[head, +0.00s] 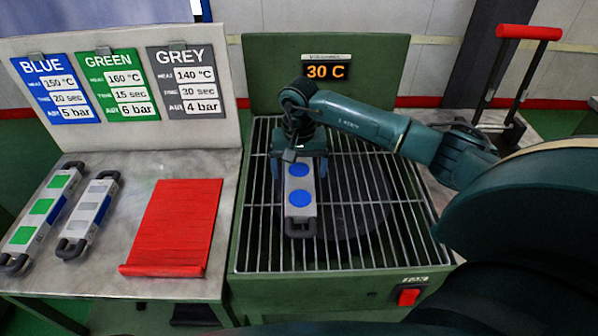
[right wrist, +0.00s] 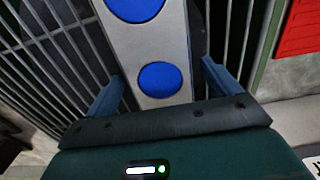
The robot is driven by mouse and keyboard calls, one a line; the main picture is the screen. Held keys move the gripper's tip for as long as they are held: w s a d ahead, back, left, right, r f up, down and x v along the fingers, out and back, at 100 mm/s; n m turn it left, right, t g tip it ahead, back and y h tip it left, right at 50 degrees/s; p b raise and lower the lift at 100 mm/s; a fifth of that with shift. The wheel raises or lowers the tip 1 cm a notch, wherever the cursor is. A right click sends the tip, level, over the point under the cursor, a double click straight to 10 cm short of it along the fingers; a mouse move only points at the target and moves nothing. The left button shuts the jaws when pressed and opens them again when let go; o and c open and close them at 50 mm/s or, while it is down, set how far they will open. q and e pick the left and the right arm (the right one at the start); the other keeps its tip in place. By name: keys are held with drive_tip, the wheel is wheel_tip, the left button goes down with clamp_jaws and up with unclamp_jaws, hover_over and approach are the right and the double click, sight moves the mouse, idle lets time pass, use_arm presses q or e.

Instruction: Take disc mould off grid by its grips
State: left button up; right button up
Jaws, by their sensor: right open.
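The disc mould (head: 300,184) is a light grey bar with blue discs on top and a dark loop grip (head: 300,228) at its near end. It lies on the metal grid (head: 262,225), lengthwise toward me. My right gripper (head: 299,170) is over its far end, pointing down, with the far grip hidden beneath it. In the right wrist view the two blue fingers (right wrist: 160,75) are apart, one on each side of the mould (right wrist: 162,38). Whether they touch it I cannot tell. My left gripper is not in view.
The green station has a 30 C display (head: 326,71) and a red switch (head: 409,297). On the left table lie a green-marked mould (head: 42,205), a grey-marked mould (head: 90,213) and a red mat (head: 176,225). Setting cards (head: 117,84) stand behind. A red-handled frame (head: 528,32) is at the right.

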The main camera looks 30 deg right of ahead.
drive_tip(key=shift+c, duration=0.6)
drive_tip(key=c, duration=1.5)
drive_tip(key=shift+w+r, duration=0.1)
drive_tip(key=shift+r, duration=0.05)
drive_tip(key=shift+c, duration=0.3)
